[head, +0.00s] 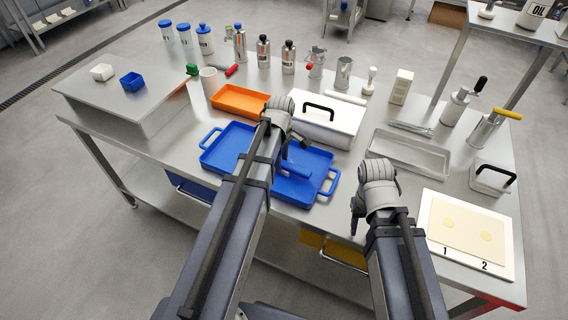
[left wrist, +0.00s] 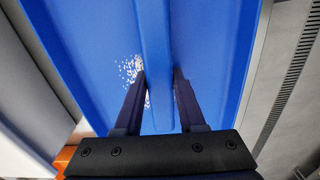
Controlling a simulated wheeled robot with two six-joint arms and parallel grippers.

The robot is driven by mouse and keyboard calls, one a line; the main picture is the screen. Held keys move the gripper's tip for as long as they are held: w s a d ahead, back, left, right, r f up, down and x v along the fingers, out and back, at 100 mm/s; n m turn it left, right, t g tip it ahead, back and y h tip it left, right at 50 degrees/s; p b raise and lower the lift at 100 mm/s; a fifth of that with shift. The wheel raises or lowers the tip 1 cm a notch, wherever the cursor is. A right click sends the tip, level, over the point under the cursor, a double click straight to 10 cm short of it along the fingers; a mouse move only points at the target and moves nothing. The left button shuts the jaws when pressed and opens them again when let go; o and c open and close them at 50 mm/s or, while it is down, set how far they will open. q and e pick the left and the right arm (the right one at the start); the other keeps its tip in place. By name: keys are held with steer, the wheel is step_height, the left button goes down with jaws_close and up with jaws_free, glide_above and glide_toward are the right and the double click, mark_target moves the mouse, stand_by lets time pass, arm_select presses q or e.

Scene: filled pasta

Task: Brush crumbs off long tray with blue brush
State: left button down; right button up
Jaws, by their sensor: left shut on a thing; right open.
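The long blue tray (head: 222,154) lies on the steel table, with a loop handle at each end; my left arm hides its middle. In the left wrist view the tray floor (left wrist: 220,50) fills most of the picture, with pale crumbs (left wrist: 131,68) scattered left of the fingers. My left gripper (head: 291,166) is over the tray. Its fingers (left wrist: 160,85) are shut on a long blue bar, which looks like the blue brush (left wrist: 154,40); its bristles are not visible. My right gripper (head: 357,215) is open and empty near the table's front edge, right of the tray.
An orange tray (head: 240,101) and a white box with a black handle (head: 327,122) stand just behind the blue tray. A steel tray (head: 408,153) and a white board (head: 470,235) are to the right. Bottles and canisters line the back.

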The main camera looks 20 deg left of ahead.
arm_select(q)
steer(key=shift+a, duration=0.85)
arm_select(e)
steer(key=shift+f, duration=0.1)
arm_select(q)
steer(key=shift+w+a, duration=0.15)
steer(key=shift+a, duration=0.6)
steer(key=shift+w+a, duration=0.1)
steer(key=shift+a, duration=0.6)
steer(key=shift+w+d+f, duration=0.1)
steer(key=shift+w+d, duration=0.05)
steer(key=shift+w, duration=0.5)
steer(key=shift+d, duration=0.1)
steer(key=shift+s+d, duration=0.15)
steer(key=shift+d, duration=1.15)
steer(key=shift+d, duration=0.1)
